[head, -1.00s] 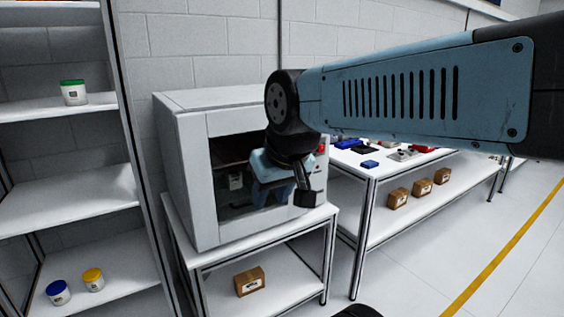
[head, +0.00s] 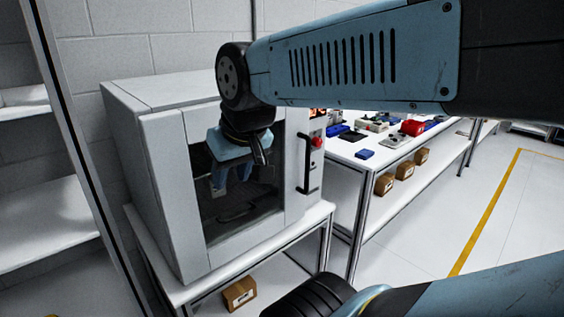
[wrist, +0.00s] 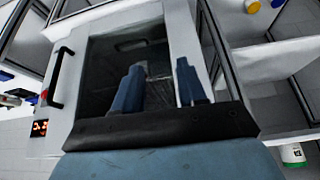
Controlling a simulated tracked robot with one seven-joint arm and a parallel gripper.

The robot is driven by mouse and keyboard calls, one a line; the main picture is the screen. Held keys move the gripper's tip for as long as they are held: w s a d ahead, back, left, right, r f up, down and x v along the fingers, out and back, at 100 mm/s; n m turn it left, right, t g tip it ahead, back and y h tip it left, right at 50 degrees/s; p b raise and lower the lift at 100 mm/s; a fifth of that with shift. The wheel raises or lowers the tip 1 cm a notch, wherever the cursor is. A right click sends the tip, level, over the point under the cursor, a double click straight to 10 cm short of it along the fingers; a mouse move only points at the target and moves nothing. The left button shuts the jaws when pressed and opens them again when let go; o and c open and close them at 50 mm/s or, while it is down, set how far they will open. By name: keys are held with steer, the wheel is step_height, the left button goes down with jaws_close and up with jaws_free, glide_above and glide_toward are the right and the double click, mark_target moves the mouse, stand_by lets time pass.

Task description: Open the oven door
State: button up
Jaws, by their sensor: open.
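The white oven (head: 168,150) stands on a small white table, and its door looks shut. The door has a dark window (head: 262,188) in a white frame. A black vertical handle (head: 309,163) is on the right of the front and is in clear view; in the wrist view it is on the left (wrist: 60,78). My gripper (head: 232,180) is open and empty, in front of the window and left of the handle, apart from it. In the wrist view my two blue fingers (wrist: 159,66) stand spread before the window.
A red button (head: 317,142) sits by the handle. A bench (head: 345,152) with several parts stands to the right, boxes (head: 384,183) on its lower shelf. White shelves (head: 45,220) stand left; a green-lidded jar (wrist: 292,155) shows in the wrist view. The floor at right is clear.

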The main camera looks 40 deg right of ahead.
steer(key=shift+w+d, duration=0.1)
steer(key=shift+d, duration=0.15)
steer(key=w+d+f+m+y, duration=0.4)
steer(key=d+f+m+y, duration=0.15)
steer(key=m, duration=0.35)
steer(key=w+d+f+m+y, duration=0.4)
steer(key=w+d+m, duration=0.1)
steer(key=d+m, duration=0.25)
steer(key=s+d+f+m+t+h, duration=0.2)
steer(key=d+m+t, duration=0.3)
steer(key=d, duration=0.4)
steer(key=s+d+f+m+t+h, duration=0.1)
steer(key=d+f+m+t, duration=0.2)
steer(key=d+m, duration=0.4)
steer(key=s+d+f+m+t+h, duration=0.2)
steer(key=d+m+t, duration=0.25)
steer(key=d, duration=0.55)
steer(key=shift+g, duration=0.35)
steer(key=x, duration=1.4)
steer(key=shift+f, duration=0.15)
steer(key=shift+c, duration=0.2)
